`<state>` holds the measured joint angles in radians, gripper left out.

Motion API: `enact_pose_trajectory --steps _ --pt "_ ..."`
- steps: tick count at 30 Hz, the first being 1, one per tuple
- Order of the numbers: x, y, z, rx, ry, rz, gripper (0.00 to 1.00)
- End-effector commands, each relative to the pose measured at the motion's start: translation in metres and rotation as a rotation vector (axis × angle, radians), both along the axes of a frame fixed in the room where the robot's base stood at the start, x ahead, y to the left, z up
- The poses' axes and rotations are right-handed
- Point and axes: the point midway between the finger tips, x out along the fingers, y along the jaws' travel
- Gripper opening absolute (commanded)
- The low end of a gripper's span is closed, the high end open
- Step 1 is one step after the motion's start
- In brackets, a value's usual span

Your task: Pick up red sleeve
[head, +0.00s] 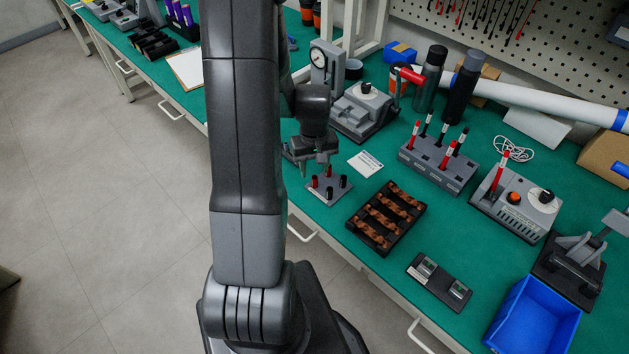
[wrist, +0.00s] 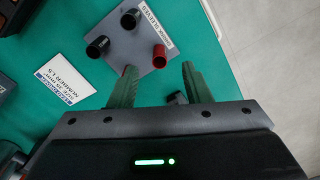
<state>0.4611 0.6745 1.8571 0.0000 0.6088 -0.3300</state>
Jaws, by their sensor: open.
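A red sleeve (wrist: 159,57) stands upright on a grey sleeve plate (wrist: 150,38) in the wrist view. A second red sleeve (wrist: 125,70) is mostly hidden by the left finger. Two black sleeves (wrist: 97,46) stand on the same plate. My gripper (wrist: 158,86) is open and empty, its fingers spread, with the first red sleeve just ahead of the gap between them. In the head view, my gripper (head: 318,168) hangs over the rear of the plate (head: 330,197), close above the sleeves; the exact gap is unclear.
A white label card (wrist: 65,80) lies beside the plate. In the head view, a dark tray with copper busbars (head: 387,217) stands to the right. A grey rack with red and black tools (head: 438,164) stands behind it. The bench's front edge is close to the plate.

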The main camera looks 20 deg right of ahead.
Motion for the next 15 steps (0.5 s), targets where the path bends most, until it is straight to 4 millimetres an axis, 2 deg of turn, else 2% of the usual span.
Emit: enact_pose_trajectory --steps 7,15 --pt "-0.004 0.0 -0.032 0.003 0.005 0.0 0.44" --pt "-0.003 0.0 -0.044 0.0 0.001 0.0 0.44"
